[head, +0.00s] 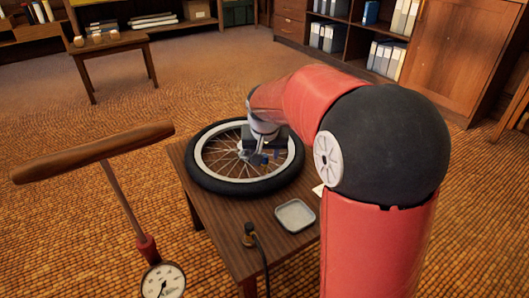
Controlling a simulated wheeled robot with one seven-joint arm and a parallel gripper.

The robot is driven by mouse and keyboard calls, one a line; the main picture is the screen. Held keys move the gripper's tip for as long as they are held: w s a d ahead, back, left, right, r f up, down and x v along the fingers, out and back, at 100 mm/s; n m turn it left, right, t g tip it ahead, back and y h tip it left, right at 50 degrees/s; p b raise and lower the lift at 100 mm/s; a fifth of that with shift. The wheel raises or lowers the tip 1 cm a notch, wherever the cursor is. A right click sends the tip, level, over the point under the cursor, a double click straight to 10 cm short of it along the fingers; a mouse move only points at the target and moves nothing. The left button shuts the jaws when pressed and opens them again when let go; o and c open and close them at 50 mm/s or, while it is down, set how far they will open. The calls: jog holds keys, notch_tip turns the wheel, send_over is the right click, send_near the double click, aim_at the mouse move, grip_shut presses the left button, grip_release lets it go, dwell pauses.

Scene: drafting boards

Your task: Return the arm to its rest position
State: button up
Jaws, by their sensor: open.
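My red arm reaches from the lower right over a small wooden table (238,238). My gripper (268,158) is at the arm's far end, above the right part of a spoked wheel (205,178) with a black tyre that lies flat on the table. The jaws look small and dark and are partly hidden by the wrist; they are open. I cannot tell whether they touch the spokes or hub. I see nothing clearly held.
A small grey tray (295,216) and a hose end (248,236) are on the table's near part. A pump (120,190) with a wooden handle and gauge stands at left. A stool (110,48), shelves (350,40) and cabinet (458,55) stand farther back. Carpet between is clear.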

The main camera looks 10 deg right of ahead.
jog(key=s+r+n+t+p, duration=0.1)
jog(key=s+r+p, duration=0.2)
jog(key=s+r, duration=0.5)
jog(key=s+r+p, duration=0.2)
jog(key=s+r, duration=0.3)
jog(key=s, duration=0.5)
jog(key=s+f+n+y+p, duration=0.1)
jog(key=s+p, duration=0.1)
jog(key=s, duration=0.8)
jog(key=shift+s+n, duration=0.15)
jog(key=shift+n, duration=0.15)
jog(key=shift+f, duration=0.1)
